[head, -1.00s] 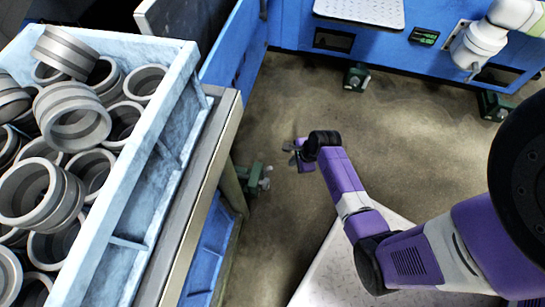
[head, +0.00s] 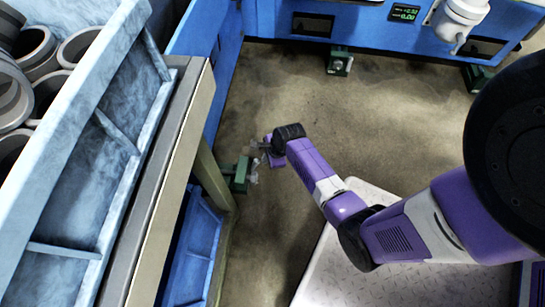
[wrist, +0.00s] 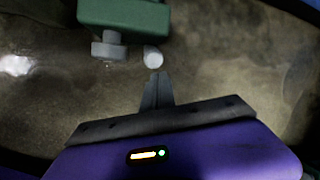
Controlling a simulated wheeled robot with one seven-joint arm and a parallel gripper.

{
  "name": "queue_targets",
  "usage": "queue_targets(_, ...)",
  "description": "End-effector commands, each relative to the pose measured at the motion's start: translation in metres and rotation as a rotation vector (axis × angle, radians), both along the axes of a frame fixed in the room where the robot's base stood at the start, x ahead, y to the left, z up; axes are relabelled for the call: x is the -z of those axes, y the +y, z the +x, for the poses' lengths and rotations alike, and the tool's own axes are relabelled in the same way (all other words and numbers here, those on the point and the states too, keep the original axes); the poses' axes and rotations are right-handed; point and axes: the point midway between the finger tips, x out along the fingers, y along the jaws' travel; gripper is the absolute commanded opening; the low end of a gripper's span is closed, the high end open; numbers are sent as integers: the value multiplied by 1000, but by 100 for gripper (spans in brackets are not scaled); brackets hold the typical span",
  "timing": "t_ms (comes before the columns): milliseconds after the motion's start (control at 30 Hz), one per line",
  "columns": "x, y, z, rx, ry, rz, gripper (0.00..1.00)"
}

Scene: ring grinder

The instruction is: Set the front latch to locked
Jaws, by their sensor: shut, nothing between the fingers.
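A green block (head: 240,174) sits low by the table leg in the head view. In the wrist view this green block (wrist: 128,18) fills the top, with a grey bolt-like part (wrist: 108,47) and a pale round knob (wrist: 152,57) below it. I cannot tell whether this is the front latch, and no lock marking shows. My gripper (head: 259,148) is just right of the block in the head view. In the wrist view my gripper (wrist: 158,76) is shut and empty, its tips just below the pale knob. Whether they touch it is unclear.
A light-blue crate (head: 112,130) of grey rings (head: 35,50) stands on a table with a metal edge (head: 165,170) at left. Blue machine panels (head: 365,25) run along the back, with similar green feet (head: 338,61). The brown floor (head: 370,120) between is clear.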

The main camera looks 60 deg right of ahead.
Motion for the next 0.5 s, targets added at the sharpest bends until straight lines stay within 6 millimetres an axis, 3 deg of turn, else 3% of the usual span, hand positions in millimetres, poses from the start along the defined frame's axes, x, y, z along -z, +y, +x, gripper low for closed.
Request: queue_targets(500, -6, 6, 5, -1, 2, -1, 0)
